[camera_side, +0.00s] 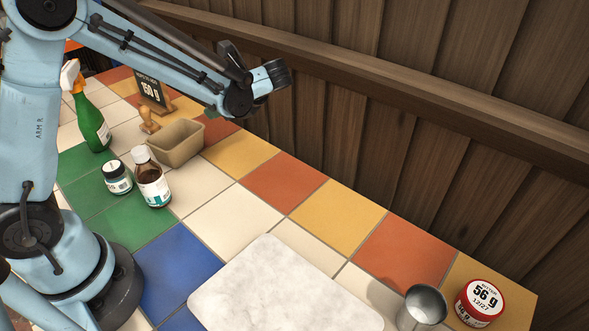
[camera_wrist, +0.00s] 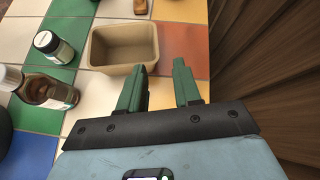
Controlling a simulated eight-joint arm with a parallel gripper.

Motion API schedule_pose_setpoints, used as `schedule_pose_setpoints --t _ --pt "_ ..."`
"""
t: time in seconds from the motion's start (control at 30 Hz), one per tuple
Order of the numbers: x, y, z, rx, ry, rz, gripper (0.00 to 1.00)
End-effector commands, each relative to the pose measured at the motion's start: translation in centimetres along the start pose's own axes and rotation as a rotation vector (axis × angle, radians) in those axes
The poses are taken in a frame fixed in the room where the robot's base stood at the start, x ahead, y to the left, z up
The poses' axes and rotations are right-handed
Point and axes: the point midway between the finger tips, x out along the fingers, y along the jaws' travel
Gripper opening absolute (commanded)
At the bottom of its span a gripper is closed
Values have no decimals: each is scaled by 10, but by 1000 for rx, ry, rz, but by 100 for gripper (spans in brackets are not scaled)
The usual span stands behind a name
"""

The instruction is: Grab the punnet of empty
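An empty tan punnet (camera_side: 175,143) stands upright on the tiled table, towards the back left in the side view. In the wrist view the punnet (camera_wrist: 124,44) lies just beyond my fingertips, a little to their left, and its inside is bare. My gripper (camera_wrist: 160,75) is open, with its two green fingers apart and nothing between them. In the side view the end of my arm is above and to the right of the punnet, and the fingers are hidden there.
A brown bottle (camera_side: 151,178) and a small dark jar (camera_side: 117,177) stand in front of the punnet. A marble slab (camera_side: 280,290), metal cup (camera_side: 422,305) and red tin (camera_side: 481,302) are far right.

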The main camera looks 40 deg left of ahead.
Motion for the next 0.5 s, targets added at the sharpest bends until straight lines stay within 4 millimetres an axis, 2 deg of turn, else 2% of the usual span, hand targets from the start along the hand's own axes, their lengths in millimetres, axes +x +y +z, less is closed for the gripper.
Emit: schedule_pose_setpoints --t 0.2,0.37,0.5 --pt "11 -4 -13 176 -169 79 33" --pt "14 -3 -17 225 -216 109 33" --pt "29 -1 -13 230 -221 117 33"
